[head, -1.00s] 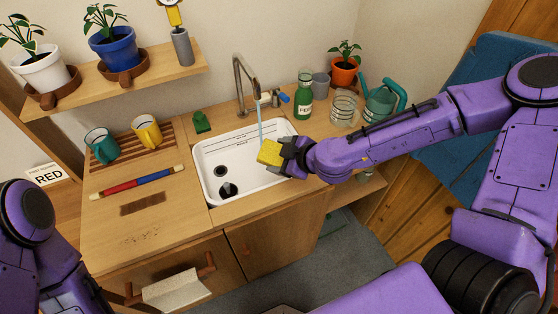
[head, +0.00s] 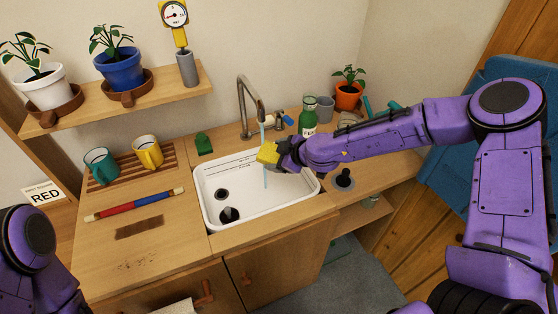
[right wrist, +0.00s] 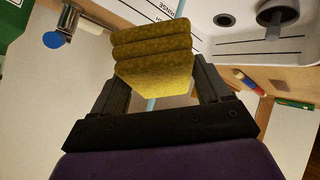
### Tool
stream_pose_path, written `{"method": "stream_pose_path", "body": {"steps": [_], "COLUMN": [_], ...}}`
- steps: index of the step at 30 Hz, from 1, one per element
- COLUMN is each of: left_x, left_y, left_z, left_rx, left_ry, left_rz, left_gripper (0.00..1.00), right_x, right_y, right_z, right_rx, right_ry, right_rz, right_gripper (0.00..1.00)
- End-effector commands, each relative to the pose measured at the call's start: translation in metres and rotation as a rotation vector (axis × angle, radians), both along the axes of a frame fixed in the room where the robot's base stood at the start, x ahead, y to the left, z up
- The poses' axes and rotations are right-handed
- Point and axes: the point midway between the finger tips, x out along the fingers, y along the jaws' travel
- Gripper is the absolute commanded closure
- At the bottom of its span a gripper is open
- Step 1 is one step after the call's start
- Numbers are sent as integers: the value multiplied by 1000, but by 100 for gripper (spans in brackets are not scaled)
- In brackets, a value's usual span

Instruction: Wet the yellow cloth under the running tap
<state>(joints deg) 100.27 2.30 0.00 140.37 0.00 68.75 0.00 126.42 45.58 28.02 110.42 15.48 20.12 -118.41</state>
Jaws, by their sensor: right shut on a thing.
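The yellow cloth (head: 268,153), a thick folded block, is held above the white sink (head: 213,208). My right gripper (head: 282,153) is shut on it, and in the right wrist view the cloth (right wrist: 152,55) sits between both fingers (right wrist: 160,85). The tap (head: 242,95) is running. Its thin blue water stream (head: 264,133) falls to the cloth's place and shows again below it. Whether it strikes the cloth or passes just behind is hard to tell. My left gripper is out of view; only part of that arm shows.
A green bottle (head: 308,116), a grey cup (head: 325,108) and an orange plant pot (head: 348,96) stand right of the tap. Teal (head: 101,168) and yellow (head: 147,152) mugs stand on a slatted rack at left. My right arm covers part of the right counter.

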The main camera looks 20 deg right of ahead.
Motion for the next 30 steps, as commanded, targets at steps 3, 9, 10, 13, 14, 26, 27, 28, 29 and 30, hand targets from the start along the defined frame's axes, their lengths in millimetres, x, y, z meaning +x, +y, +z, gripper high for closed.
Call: {"method": "stream_pose_path", "body": {"steps": [3,9,10,13,14,26,27,28,29,30], "left_x": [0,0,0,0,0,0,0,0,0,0], "left_y": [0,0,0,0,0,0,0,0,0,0], "left_z": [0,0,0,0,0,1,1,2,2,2], "left_rx": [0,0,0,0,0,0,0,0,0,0], "left_ry": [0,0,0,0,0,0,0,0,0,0], "left_rz": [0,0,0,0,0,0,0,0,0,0], "left_gripper": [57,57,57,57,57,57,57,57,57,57], "right_x": [3,4,4,4,4,-23,-27,-29,-32,-36], "right_y": [-1,-1,-1,-1,-1,6,6,7,8,9], "right_z": [-1,-1,-1,-1,-1,0,0,0,0,0], "right_rx": [-1,-1,-1,-1,-1,0,0,0,0,0], "right_ry": [0,0,0,0,0,0,1,1,0,0], "right_rz": [1,1,1,1,1,2,1,1,1,1], "right_gripper": [48,48,48,48,48,48,48,48,48,48]}}
